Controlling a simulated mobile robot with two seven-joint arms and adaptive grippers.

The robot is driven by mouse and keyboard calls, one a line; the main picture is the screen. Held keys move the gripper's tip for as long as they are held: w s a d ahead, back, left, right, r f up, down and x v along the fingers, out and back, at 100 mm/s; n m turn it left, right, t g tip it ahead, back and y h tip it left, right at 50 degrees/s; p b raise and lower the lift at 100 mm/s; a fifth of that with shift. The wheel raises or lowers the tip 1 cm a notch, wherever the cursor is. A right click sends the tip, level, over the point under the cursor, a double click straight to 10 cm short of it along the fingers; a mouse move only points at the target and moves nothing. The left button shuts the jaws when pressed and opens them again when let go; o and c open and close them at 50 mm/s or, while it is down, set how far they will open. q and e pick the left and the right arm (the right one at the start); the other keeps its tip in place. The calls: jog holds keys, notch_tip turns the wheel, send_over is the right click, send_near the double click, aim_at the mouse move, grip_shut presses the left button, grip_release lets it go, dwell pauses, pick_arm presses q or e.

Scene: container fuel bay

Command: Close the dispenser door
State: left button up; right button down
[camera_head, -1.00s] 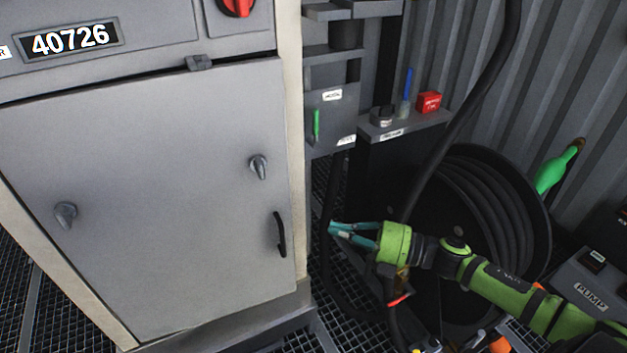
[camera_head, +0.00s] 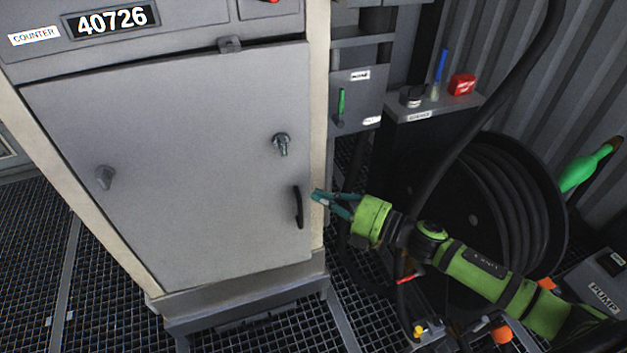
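The dispenser door (camera_head: 190,190) is a large grey panel on the front of the cabinet. It lies against or very near its frame, with a thin dark gap along the top edge; I cannot tell if it is fully flush. A black handle (camera_head: 299,207) is near its right edge. Two grey latch knobs sit on it, one at left (camera_head: 104,177) and one at right (camera_head: 281,143). My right gripper (camera_head: 316,195) is just right of the handle, its teal fingers meeting at the tips, with nothing seen between them. My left gripper is not in view.
A cream post (camera_head: 319,110) borders the door on the right. A shelf (camera_head: 425,112) with a red box (camera_head: 462,84) and a black hose reel (camera_head: 500,210) stand behind my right arm. A grey pump box (camera_head: 600,285) is at far right. Grating floor (camera_head: 100,300) is open at lower left.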

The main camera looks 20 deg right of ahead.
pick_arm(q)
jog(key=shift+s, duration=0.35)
pick_arm(e)
jog(key=shift+w+a, duration=0.2)
jog(key=shift+w, duration=1.05)
jog(key=shift+w+a, duration=0.15)
jog(key=shift+w, duration=1.1)
